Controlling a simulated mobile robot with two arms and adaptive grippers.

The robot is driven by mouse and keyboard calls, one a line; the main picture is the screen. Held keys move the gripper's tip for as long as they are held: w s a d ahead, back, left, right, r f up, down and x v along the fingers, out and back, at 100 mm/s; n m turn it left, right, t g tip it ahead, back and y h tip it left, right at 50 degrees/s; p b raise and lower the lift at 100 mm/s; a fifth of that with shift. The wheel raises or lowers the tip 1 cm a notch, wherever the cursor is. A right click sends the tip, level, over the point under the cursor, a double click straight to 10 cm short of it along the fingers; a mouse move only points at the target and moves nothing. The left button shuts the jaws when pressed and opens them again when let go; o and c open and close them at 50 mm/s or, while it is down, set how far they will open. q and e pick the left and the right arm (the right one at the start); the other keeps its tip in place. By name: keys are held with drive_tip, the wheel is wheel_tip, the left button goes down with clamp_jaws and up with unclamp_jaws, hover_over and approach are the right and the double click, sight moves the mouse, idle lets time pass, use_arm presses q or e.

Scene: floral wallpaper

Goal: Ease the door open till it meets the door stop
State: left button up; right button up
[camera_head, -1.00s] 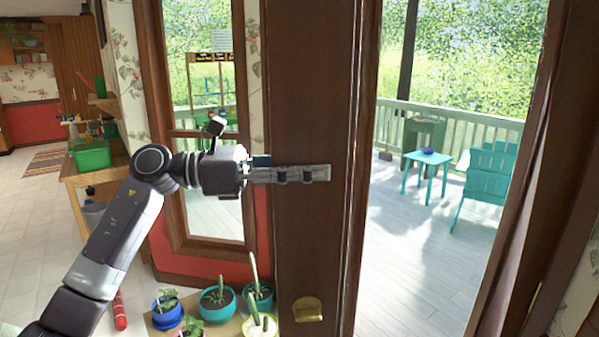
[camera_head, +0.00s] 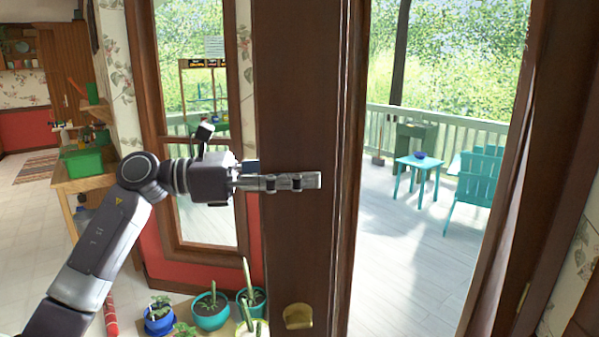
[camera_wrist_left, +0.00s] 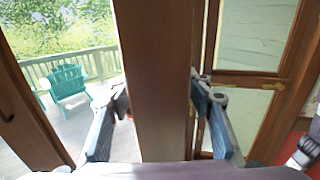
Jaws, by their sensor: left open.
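The dark brown door (camera_head: 295,90) stands open, with the porch showing to its right. A brass handle (camera_head: 298,316) is low on its face. My left gripper (camera_head: 310,180) is open at about mid-height of the door, one finger across the near face. In the left wrist view, the brown door (camera_wrist_left: 155,80) stands between the spread fingers of the left gripper (camera_wrist_left: 158,110), one on each side. Whether either finger touches the wood I cannot tell. I cannot make out a door stop. My right gripper is out of view.
Potted plants (camera_head: 210,308) stand at the foot of the door's left side. A tall window (camera_head: 205,80) is left of the door. The brown frame post (camera_head: 500,200) bounds the opening on the right. The porch holds a blue table (camera_head: 418,165) and teal chair (camera_head: 478,185); its floor is largely clear.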

use_arm(q)
drive_tip(key=a, duration=1.2)
drive_tip(key=shift+s, duration=0.3)
